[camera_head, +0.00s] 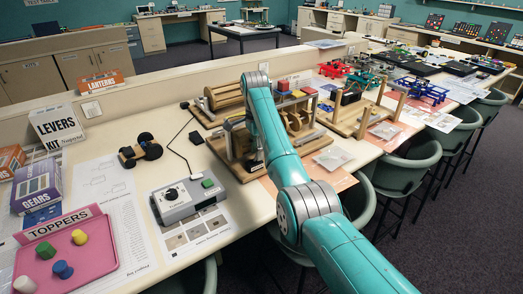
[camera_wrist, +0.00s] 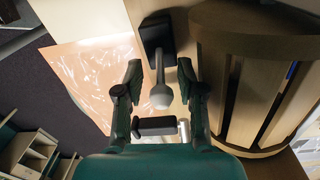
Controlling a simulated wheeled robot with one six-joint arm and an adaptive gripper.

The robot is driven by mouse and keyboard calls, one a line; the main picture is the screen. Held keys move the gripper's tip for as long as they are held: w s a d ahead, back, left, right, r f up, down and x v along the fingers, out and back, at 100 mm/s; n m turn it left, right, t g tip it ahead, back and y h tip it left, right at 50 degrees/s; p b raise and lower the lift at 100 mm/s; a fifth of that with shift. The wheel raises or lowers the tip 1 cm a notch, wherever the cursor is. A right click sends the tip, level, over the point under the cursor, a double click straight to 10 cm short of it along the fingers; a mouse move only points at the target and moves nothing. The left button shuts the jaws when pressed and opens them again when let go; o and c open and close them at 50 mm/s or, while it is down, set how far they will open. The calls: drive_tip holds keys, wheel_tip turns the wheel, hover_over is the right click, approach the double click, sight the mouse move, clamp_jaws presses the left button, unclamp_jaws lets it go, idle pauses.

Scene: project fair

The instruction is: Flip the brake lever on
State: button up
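The brake lever (camera_wrist: 160,96) shows in the wrist view as a grey rod with a rounded pale knob. It rises from a black base (camera_wrist: 157,35) on a wooden board. My gripper (camera_wrist: 160,72) is open, with one finger on each side of the lever and a visible gap to it on both sides. Nothing is held. In the head view my gripper is down at the wooden machine (camera_head: 232,165), mostly hidden by my teal arm. I cannot clearly make out the lever there.
A slatted wooden drum (camera_wrist: 262,85) stands close to the right finger in the wrist view. A clear plastic bag (camera_wrist: 85,80) lies to the left. In the head view, a grey control box (camera_head: 188,200) and a pink tray (camera_head: 95,262) share the table; chairs (camera_head: 405,172) line its front.

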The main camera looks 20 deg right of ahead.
drive_tip(key=shift+f, duration=0.3)
clamp_jaws()
drive_tip(key=shift+d+y, duration=0.25)
drive_tip(key=shift+y, duration=0.35)
unclamp_jaws()
drive_tip(key=shift+d, duration=0.15)
drive_tip(key=shift+a+f, duration=0.1)
drive_tip(key=shift+a, duration=0.1)
